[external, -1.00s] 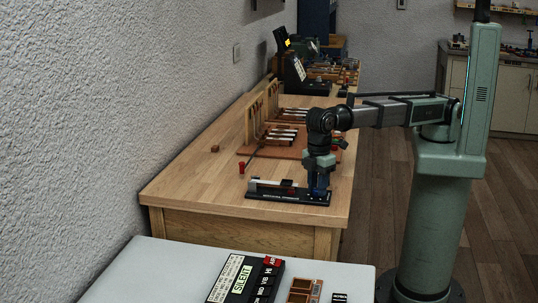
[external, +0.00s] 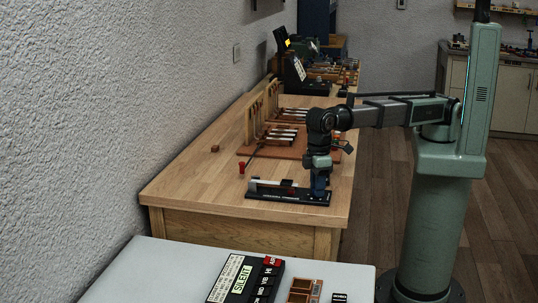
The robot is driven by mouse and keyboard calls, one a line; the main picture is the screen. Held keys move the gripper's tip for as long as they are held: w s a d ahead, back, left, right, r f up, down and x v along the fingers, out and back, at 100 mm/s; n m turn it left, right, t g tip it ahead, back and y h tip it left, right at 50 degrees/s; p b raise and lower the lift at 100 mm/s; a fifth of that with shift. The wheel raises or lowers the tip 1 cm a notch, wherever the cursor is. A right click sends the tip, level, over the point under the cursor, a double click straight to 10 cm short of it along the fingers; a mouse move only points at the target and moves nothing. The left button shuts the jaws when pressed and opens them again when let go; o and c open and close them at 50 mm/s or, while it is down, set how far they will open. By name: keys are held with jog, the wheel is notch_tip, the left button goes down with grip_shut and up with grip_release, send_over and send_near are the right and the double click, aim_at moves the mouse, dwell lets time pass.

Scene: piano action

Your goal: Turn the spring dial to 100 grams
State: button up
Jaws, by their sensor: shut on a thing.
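A low, dark-based device (external: 262,194) with a pale bar along its top lies near the front edge of the wooden bench. My gripper (external: 319,192) points straight down over the right end of this device and is shut on a part there. I take that part to be the spring dial, but the fingers hide it. The dial's marks and its reading cannot be made out at this size. A small red spot shows on the device just left of my fingers.
A red peg-like piece (external: 242,168) stands behind the device on the wooden bench (external: 190,184). A brown board with key and hammer parts (external: 283,139) stands farther back. A grey table (external: 150,272) with a "SILENT" panel (external: 243,279) is in front. The bench's left part is mostly clear.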

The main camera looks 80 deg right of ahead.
jog(key=shift+m, duration=0.4)
jog(key=o, duration=1.1)
jog(key=shift+c, duration=0.2)
notch_tip(320, 180, up, 14)
jog(key=shift+f, duration=0.1)
dwell(0.4)
